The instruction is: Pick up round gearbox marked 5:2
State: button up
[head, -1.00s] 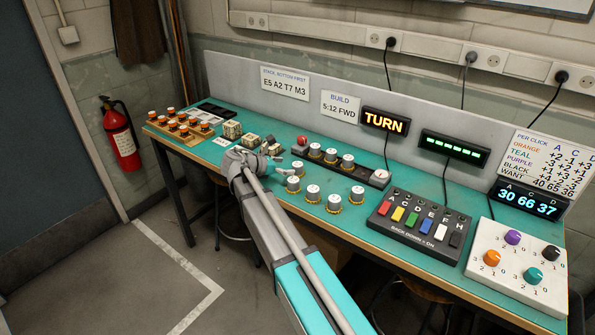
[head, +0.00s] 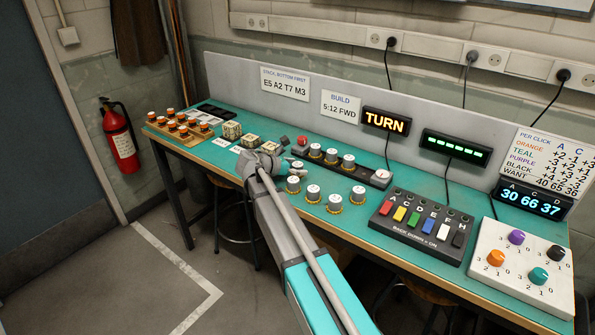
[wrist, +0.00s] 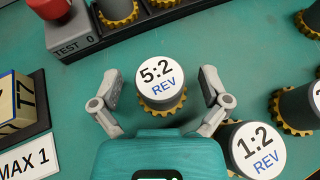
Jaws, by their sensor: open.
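The round gearbox marked 5:2 REV (wrist: 160,80) stands upright on the teal bench in the wrist view, with a white top, grey body and yellow toothed base. My gripper (wrist: 163,88) is open, one finger on each side of this gearbox, with visible gaps between fingers and gearbox. In the head view my gripper (head: 283,163) is over the bench, left of the loose gearboxes; I cannot tell the 5:2 gearbox apart there.
A gearbox marked 1:2 REV (wrist: 255,148) stands close to my right finger. The test rack (wrist: 125,25) with a red button (wrist: 48,6) lies beyond. A MAX 1 card (wrist: 25,160) and a T7 block (wrist: 15,103) are at left.

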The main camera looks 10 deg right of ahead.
jog(key=c, duration=1.3)
jog(key=shift+r, duration=0.1)
notch_tip(320, 180, up, 3)
jog(key=p, duration=0.2)
jog(key=shift+p, duration=0.4)
jog(key=s+r+p, duration=0.3)
jog(key=s, duration=0.1)
jog(key=s+r+p, duration=0.3)
jog(key=s, duration=0.2)
jog(key=s+r+p, duration=0.3)
jog(key=s+p, duration=0.1)
jog(key=s, duration=0.1)
jog(key=shift+a+r, duration=0.1)
jog(key=shift+r, duration=0.3)
